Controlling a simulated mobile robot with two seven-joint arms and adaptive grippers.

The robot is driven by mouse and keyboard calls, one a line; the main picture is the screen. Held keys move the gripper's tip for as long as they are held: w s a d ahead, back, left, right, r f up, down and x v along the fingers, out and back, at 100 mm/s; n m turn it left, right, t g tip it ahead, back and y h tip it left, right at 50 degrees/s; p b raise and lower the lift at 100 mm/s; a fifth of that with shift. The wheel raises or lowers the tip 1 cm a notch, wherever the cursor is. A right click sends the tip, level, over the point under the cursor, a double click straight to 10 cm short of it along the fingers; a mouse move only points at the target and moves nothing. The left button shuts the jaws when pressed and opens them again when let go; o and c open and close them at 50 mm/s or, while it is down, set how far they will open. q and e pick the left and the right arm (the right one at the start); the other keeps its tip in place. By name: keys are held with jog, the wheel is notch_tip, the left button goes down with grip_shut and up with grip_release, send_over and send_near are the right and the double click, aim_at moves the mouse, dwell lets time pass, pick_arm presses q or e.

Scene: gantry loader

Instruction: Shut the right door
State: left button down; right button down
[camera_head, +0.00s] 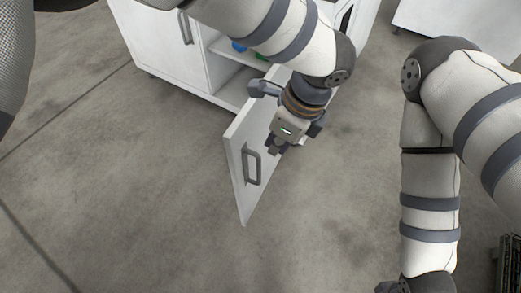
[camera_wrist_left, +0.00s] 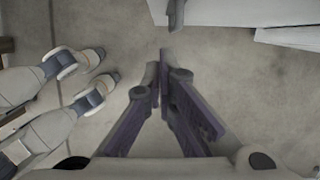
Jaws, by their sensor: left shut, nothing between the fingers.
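The right door (camera_head: 238,172) of the white cabinet stands wide open, swung out toward me. Its grey bar handle (camera_head: 251,165) is on the face turned to the right, near the free edge. My left gripper (camera_head: 273,149) is on that handle side of the door, close to the panel and just right of the handle. I cannot tell whether it touches the door. In the left wrist view its fingers (camera_wrist_left: 161,98) are together with nothing between them. A white panel with a grey handle-like part (camera_wrist_left: 176,15) shows at the top there.
The cabinet's left door (camera_head: 164,35) is closed. Blue and green items lie on the shelf inside the right side, partly hidden by my left arm. My right arm stands over the right part. The grey floor (camera_head: 120,190) left of the door is clear.

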pick_arm(q)
jog(key=w+a+f, duration=0.2)
jog(key=a+f, duration=0.3)
jog(key=f, duration=0.3)
jog(key=shift+w+a+f, duration=0.25)
jog(key=shift+w, duration=0.15)
